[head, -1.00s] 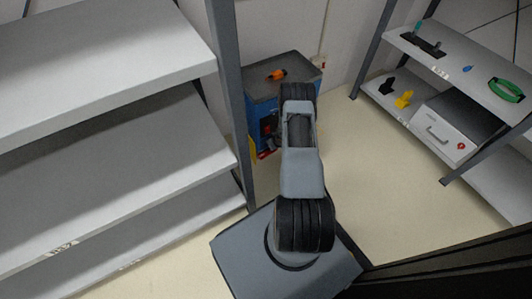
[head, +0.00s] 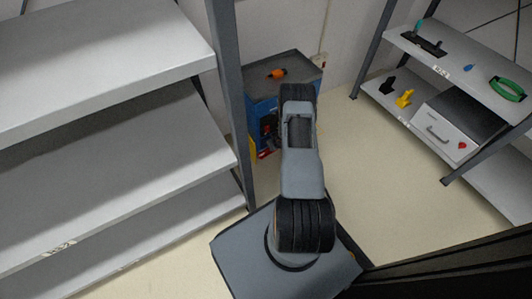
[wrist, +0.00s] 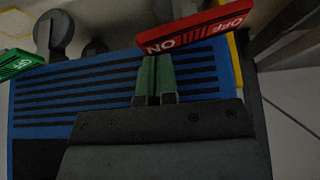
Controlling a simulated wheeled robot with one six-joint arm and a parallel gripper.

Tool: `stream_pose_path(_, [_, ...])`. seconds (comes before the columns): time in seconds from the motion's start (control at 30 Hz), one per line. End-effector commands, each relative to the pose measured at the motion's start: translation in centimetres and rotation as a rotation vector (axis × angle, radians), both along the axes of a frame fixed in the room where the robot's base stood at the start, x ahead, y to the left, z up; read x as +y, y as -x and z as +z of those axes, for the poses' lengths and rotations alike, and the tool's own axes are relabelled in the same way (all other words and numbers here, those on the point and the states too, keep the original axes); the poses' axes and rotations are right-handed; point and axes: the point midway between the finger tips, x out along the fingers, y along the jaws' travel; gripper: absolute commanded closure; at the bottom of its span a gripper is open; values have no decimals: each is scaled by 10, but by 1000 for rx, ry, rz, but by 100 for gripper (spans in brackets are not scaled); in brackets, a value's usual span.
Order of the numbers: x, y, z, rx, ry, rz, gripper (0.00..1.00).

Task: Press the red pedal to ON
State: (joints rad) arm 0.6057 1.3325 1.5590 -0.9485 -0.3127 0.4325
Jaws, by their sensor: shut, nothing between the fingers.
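The red pedal (wrist: 205,31) shows in the wrist view with white ON and OFF lettering, upside down there. Its ON end is at the left, by my fingertips, and its OFF end is at the upper right. My gripper (wrist: 156,62) is shut and empty, its green fingers together at the lower edge of the ON end. I cannot tell whether they touch it. In the head view my arm hides the gripper, and a small red part (head: 265,153) shows low on the blue cart.
A green part (wrist: 20,64) with white lettering is at the wrist view's left. A ribbed blue surface (wrist: 90,90) lies behind the fingers. The blue cart's grey top (head: 262,86) holds an orange item (head: 277,73). A shelf post (head: 232,100) stands close left; open floor lies right.

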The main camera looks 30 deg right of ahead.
Motion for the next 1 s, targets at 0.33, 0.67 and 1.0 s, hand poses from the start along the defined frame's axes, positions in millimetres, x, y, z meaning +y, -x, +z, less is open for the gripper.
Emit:
stream_pose_path(0.33, [0, 0, -6, 0, 0, 0, 100])
stream_pose_path(0.67, [1, 0, -12, 0, 0, 1, 100])
stream_pose_path(1.0, [0, 0, -11, 0, -1, 0, 100])
